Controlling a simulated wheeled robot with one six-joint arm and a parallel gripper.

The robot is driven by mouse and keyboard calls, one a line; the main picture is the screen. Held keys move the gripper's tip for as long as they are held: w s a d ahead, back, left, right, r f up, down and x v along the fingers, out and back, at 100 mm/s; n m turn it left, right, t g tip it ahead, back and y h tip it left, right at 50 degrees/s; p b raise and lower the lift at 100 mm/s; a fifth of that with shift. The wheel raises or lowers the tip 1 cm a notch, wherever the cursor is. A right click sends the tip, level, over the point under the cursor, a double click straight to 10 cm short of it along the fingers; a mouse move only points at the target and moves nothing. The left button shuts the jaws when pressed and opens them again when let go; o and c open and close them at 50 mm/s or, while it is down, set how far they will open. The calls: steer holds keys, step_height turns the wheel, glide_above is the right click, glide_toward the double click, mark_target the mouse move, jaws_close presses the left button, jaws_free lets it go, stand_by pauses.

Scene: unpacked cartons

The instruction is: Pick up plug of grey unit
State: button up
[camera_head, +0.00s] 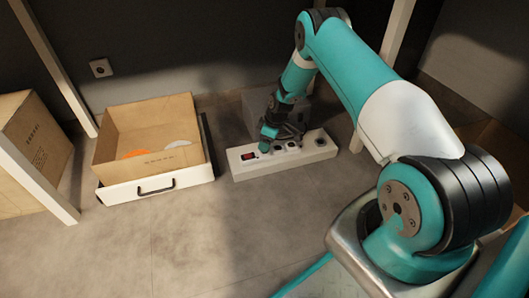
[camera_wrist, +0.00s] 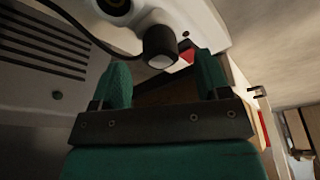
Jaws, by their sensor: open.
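The black plug (camera_wrist: 160,44) stands in the white power strip (camera_wrist: 205,18) in the wrist view. A dark cord runs from it to the left, past the slotted side of the grey unit (camera_wrist: 60,88). My gripper (camera_wrist: 162,62) is open, with one green finger on each side of the plug and visible gaps to it. In the head view the power strip (camera_head: 316,150) lies on the floor, with the grey unit (camera_head: 256,108) behind it. My gripper (camera_head: 271,136) is over the strip there and hides part of it. The plug is hard to make out in that view.
A red switch (camera_head: 249,156) is at the strip's left end, and another socket or plug (camera_wrist: 113,5) is close by. An open carton (camera_head: 150,166) with orange and white items stands left of the strip. Table legs stand around. The floor in front is clear.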

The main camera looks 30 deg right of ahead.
steer(key=b+x, duration=0.1)
steer(key=x, duration=0.2)
steer(key=shift+f+b, duration=0.15)
steer(key=shift+b, duration=0.2)
steer(key=c, duration=1.2)
step_height(320, 180, up, 20)
steer(key=p, duration=1.1)
steer(key=shift+a, duration=0.1)
